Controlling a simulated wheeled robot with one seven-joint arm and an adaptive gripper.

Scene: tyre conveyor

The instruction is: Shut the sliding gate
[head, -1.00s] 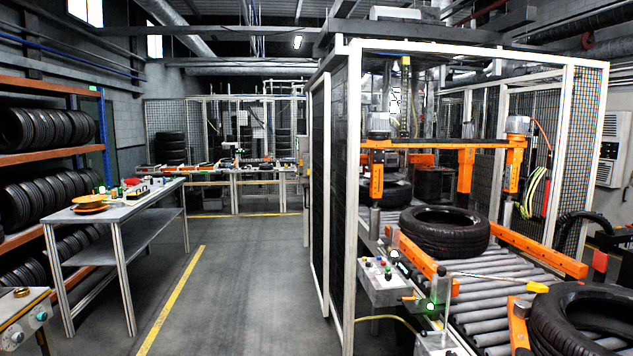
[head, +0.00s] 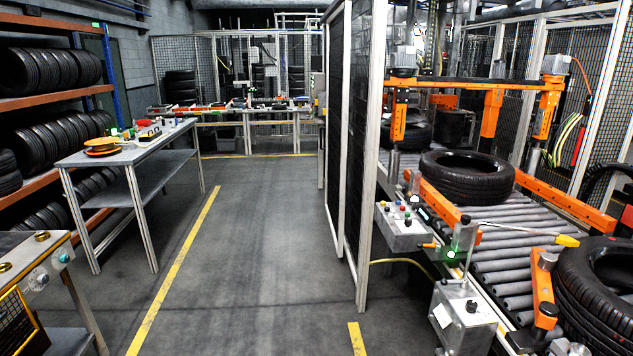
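A white-framed cage of dark mesh stands around the roller conveyor. Its left side shows two tall dark panels in white frames, a farther one (head: 336,110) and a nearer one (head: 358,150). They overlap or stand edge to edge; I cannot tell which one is the sliding gate, or whether it is open. The cage side facing me, where the rollers (head: 510,262) come out, has no mesh across it. My gripper is not in view.
A control box (head: 402,226) and a grey post box (head: 463,315) stick out right of the aisle. A grey table (head: 132,155) and tyre racks (head: 45,98) line the left. A console (head: 40,265) is near left. The aisle floor between is clear.

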